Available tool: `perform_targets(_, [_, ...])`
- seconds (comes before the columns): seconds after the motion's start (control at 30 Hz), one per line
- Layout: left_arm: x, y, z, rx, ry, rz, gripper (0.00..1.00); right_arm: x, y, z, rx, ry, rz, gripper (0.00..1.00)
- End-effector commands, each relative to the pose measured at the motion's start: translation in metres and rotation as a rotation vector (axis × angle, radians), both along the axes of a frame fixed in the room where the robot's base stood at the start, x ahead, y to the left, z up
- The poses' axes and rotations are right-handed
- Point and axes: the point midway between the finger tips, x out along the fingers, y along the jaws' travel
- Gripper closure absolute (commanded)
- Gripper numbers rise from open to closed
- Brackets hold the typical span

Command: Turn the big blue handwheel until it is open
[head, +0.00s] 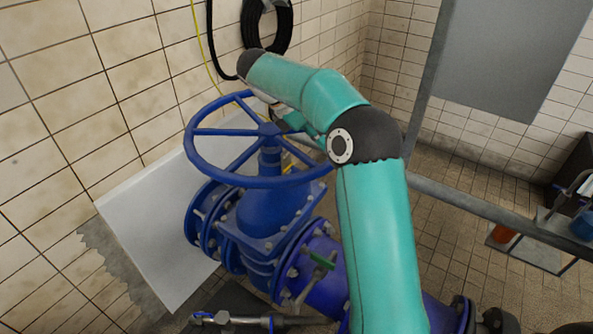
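The big blue handwheel (188,137) sits on top of a blue valve (265,210), left of centre in the head view. Its rim, spokes and central hub show; the right part of the rim is hidden behind my teal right arm. My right arm rises from the bottom and bends left over the wheel. My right gripper (284,122) is mostly hidden below the arm's end, close to the hub and the right side of the wheel. I cannot tell whether it touches the wheel or whether its fingers are open. My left gripper is not in view.
A tiled wall (60,110) and a white panel (150,240) stand behind and left of the valve. A green-handled small valve (319,262) sticks out on the blue pipe. A grey metal rail (490,212) crosses at right. A black coiled hose (286,30) hangs on the wall.

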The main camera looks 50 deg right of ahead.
Motion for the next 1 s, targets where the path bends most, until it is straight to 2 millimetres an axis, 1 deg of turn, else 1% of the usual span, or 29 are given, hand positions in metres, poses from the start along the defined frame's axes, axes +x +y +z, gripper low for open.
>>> perform_targets(0.03, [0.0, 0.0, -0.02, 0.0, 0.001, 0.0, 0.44, 0.014, 0.018, -0.008, -0.066, 0.017, 0.088, 1.0])
perform_targets(0.1, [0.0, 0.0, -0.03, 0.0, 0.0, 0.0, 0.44, 0.03, 0.039, -0.003, -0.126, 0.027, 0.186, 1.0])
perform_targets(0.2, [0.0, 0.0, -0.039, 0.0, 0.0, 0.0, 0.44, 0.047, 0.07, -0.001, -0.148, 0.01, 0.281, 1.0])
perform_targets(0.3, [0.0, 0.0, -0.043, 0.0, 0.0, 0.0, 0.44, 0.057, 0.091, 0.004, -0.149, -0.016, 0.328, 1.0])
perform_targets(0.37, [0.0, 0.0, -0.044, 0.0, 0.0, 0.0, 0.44, 0.06, 0.096, 0.004, -0.149, -0.023, 0.343, 1.0])
perform_targets(0.47, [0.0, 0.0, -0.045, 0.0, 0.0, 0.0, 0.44, 0.061, 0.097, 0.002, -0.148, -0.026, 0.351, 1.0])
perform_targets(0.57, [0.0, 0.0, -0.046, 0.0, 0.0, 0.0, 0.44, 0.059, 0.09, -0.006, -0.148, -0.025, 0.352, 1.0])
perform_targets(0.9, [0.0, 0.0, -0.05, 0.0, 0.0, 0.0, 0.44, 0.047, 0.052, -0.047, -0.145, -0.023, 0.349, 1.0])
perform_targets(1.0, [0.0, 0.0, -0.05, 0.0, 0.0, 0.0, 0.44, 0.045, 0.044, -0.057, -0.145, -0.024, 0.35, 1.0])
